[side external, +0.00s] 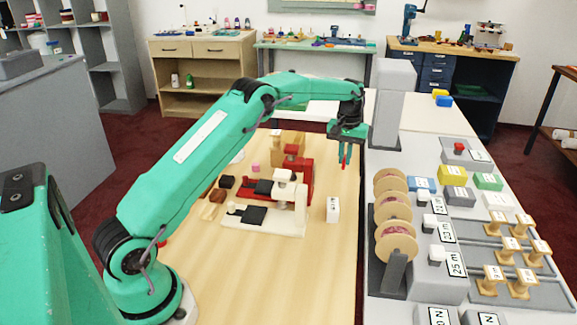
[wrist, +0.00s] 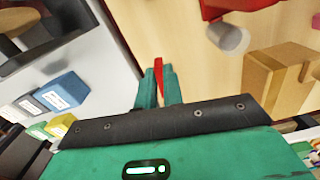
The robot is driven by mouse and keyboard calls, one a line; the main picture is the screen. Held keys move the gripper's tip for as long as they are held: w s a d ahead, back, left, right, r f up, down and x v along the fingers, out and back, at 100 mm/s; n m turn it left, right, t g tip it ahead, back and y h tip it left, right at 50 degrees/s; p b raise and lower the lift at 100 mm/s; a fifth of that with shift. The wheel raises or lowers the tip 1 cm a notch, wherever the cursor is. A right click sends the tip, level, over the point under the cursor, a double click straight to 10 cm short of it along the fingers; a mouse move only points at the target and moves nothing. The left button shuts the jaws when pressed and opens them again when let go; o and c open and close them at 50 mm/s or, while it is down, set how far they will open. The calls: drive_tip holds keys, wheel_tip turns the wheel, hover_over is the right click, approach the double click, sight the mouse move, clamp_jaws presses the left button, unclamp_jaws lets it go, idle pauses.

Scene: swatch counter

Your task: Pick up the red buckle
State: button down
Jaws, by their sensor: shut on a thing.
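The red buckle (wrist: 158,68) is between the two green fingers of my gripper (wrist: 159,76) in the wrist view, with one red end sticking out past the tips. In the side view, my gripper (side external: 345,152) points down near the right edge of the wooden counter, with the red buckle (side external: 344,163) showing as a small red sliver at its fingers. The buckle hangs above the counter. The fingers are shut on it and hide much of its shape.
A red press (side external: 304,182) and a cream press (side external: 265,222) stand on the wooden counter (side external: 300,275). A wooden block (side external: 290,158) is behind them, and a white labelled block (side external: 333,209) stands to the right. A grey bench at right holds spools (side external: 397,246) and several labelled blocks.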

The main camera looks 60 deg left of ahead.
drive_tip(key=shift+r, duration=1.05)
drive_tip(key=shift+d, duration=0.1)
